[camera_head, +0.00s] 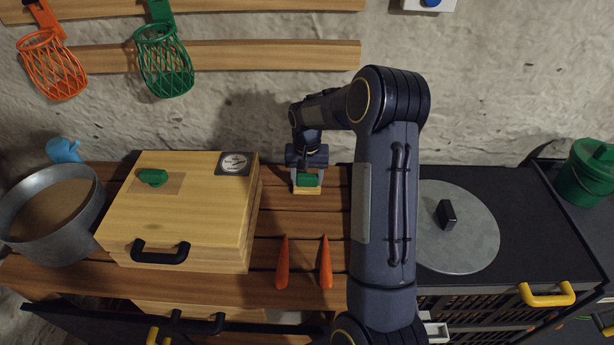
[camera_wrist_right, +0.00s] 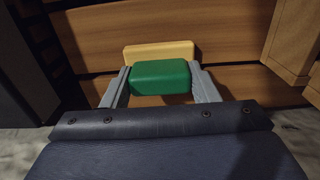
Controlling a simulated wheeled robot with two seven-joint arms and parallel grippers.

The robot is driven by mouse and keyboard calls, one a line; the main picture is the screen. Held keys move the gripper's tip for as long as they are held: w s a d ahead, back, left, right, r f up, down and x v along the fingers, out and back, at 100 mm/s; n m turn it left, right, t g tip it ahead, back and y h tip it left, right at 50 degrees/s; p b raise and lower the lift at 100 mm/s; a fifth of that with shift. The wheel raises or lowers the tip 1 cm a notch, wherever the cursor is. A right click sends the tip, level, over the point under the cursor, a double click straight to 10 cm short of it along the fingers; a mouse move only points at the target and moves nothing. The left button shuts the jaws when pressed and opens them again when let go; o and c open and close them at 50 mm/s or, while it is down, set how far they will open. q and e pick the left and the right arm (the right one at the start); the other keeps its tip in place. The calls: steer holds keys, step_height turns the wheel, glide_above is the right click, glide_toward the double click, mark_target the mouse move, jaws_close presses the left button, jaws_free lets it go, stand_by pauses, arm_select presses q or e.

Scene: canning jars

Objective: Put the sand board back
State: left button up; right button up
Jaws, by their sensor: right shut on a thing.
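My right gripper (camera_head: 307,180) is over the slatted wooden table near the wall, pointing down. It is shut on a green block (camera_head: 307,179), with one finger on each side of it. A sand-coloured piece (camera_head: 307,191) shows just beneath the green block. In the right wrist view the green block (camera_wrist_right: 160,77) sits between the two fingers and the sand-coloured piece (camera_wrist_right: 160,52) shows beyond it. I cannot tell whether this is the sand board or whether it touches the slats. My left gripper is not in view.
A wooden box (camera_head: 200,215) with a black handle and green knob stands left of the gripper. A metal pot (camera_head: 52,210) is far left. Right of my arm is a round grey lid (camera_head: 465,235).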

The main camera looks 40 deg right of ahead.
mark_target(307, 176)
steer(key=o, duration=1)
steer(key=shift+f, duration=0.15)
steer(key=shift+c, duration=0.2)
step_height(307, 176, up, 12)
steer(key=s+a+r+n+t+y, duration=0.25)
steer(key=s+a+r, duration=0.45)
steer(key=s+a, duration=0.4)
steer(key=s+a+f+n+t, duration=0.1)
steer(key=s+a+n, duration=0.1)
steer(key=s+a, duration=0.2)
steer(key=s+a+f+n+t+y, duration=0.1)
steer(key=s+a, duration=0.4)
steer(key=s, duration=0.5)
steer(key=shift+s+a+f+n+t, duration=0.3)
steer(key=shift+f+n+t, duration=0.2)
steer(key=shift+f, duration=0.2)
